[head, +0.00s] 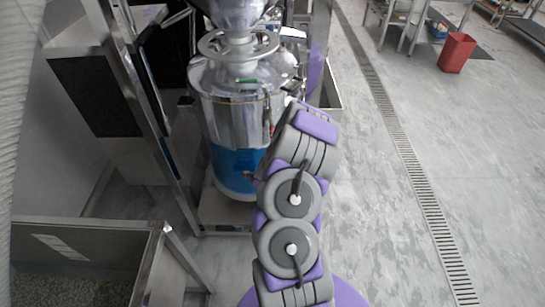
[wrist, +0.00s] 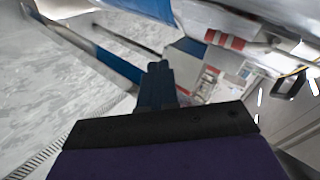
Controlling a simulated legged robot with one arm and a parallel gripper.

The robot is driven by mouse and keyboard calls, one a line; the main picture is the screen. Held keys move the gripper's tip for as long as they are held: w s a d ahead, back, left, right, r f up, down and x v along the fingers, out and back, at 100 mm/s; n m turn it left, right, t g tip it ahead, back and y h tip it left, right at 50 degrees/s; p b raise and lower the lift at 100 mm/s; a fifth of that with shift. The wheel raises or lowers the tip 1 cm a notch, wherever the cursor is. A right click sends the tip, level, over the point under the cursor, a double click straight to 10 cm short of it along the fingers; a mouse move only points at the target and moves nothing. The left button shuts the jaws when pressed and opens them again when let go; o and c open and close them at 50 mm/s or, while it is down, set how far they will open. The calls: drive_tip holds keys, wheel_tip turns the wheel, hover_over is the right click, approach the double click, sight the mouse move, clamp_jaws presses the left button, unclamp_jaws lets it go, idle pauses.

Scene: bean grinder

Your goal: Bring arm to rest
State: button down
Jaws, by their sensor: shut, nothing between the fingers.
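My arm, grey and purple, reaches up the middle of the head view toward the bean grinder. My gripper (wrist: 160,70) shows in the wrist view as dark fingers close together, with nothing between them. In the head view its fingers cannot be made out. The bean grinder (head: 225,110) is a shiny metal drum with a blue lower band and a hopper on top. It stands just left of my arm's upper part, which hides some of its right side. I cannot tell whether they touch.
A metal-framed rack (head: 150,90) stands left of the grinder. A steel-edged bin or table (head: 150,265) is at the lower left. A red bucket (head: 457,53) stands at the upper right. A floor drain (head: 405,130) crosses the clear grey floor on the right.

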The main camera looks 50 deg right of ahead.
drive_tip(key=w+a+r+n+t+y, duration=0.1)
drive_tip(key=w+a+r+n+y, duration=0.3)
drive_tip(key=a, duration=0.5)
drive_tip(key=w+a+r+n+y, duration=0.1)
drive_tip(key=a+r+n+y, duration=0.15)
drive_tip(key=a+r, duration=0.45)
drive_tip(key=w+a+r+n+t+y, duration=0.1)
drive_tip(key=w+a+r+n+y, duration=0.3)
drive_tip(key=a, duration=0.7)
drive_tip(key=s+a+r+n+g, duration=0.3)
drive_tip(key=s+a+r+n, duration=0.35)
drive_tip(key=s+a, duration=0.4)
drive_tip(key=s+a+r+n+g, duration=0.1)
drive_tip(key=s+r+n+g, duration=0.1)
drive_tip(key=s, duration=0.6)
drive_tip(key=s+a+r+n+g+h, duration=0.1)
drive_tip(key=s+a+r+n+g, duration=0.1)
drive_tip(key=s, duration=0.7)
drive_tip(key=s+a+r+n+g, duration=0.1)
drive_tip(key=s+r+n, duration=0.3)
drive_tip(key=s, duration=0.5)
drive_tip(key=shift+a+g, duration=0.4)
drive_tip(key=shift+g, duration=0.5)
